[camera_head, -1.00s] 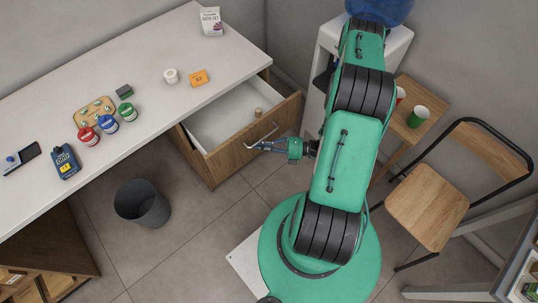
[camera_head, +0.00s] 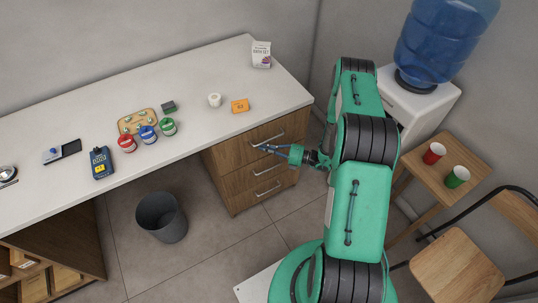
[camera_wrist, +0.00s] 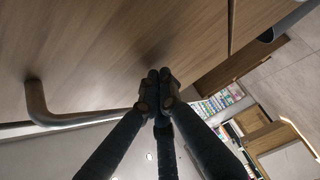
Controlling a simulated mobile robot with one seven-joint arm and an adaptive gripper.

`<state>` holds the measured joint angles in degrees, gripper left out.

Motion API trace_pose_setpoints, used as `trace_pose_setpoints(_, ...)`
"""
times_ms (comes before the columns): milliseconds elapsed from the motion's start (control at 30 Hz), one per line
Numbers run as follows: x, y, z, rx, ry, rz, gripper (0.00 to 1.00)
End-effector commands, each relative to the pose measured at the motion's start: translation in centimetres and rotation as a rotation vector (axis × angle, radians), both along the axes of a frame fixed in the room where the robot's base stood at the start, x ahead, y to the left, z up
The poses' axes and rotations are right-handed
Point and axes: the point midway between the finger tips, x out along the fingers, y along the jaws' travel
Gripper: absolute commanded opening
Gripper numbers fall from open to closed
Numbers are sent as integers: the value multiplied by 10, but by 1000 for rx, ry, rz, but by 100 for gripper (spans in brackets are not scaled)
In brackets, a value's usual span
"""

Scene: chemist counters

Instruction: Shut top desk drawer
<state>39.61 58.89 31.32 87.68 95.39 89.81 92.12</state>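The top desk drawer (camera_head: 238,143) is in, its wooden front in line with the drawers below it under the right end of the white desk (camera_head: 215,120). My gripper (camera_head: 268,150) is at the top drawer's front, by its metal handle. In the wrist view the fingers (camera_wrist: 158,92) are together against or very near the wooden front (camera_wrist: 110,50), with nothing seen between them. The handle (camera_wrist: 75,120) shows beside the fingers at the left. I cannot tell whether the fingers touch the wood.
Two lower drawers with handles sit below. A grey bin (camera_head: 161,217) stands on the floor to the left. A small wooden table (camera_head: 440,185) with cups, a chair (camera_head: 455,268) and a water cooler (camera_head: 425,105) stand to the right. The floor before the drawers is clear.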

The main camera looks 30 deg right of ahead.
Motion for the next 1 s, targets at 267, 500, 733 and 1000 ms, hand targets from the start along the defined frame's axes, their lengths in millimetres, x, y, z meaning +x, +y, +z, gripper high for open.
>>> trace_pose_setpoints(267,4,0,0,-1,-1,0,0)
trace_pose_setpoints(500,5,0,1,-3,-3,0,0)
trace_pose_setpoints(733,-5,-1,1,-1,-1,-1,0)
trace_pose_setpoints(1000,-40,-1,2,2,1,-3,0)
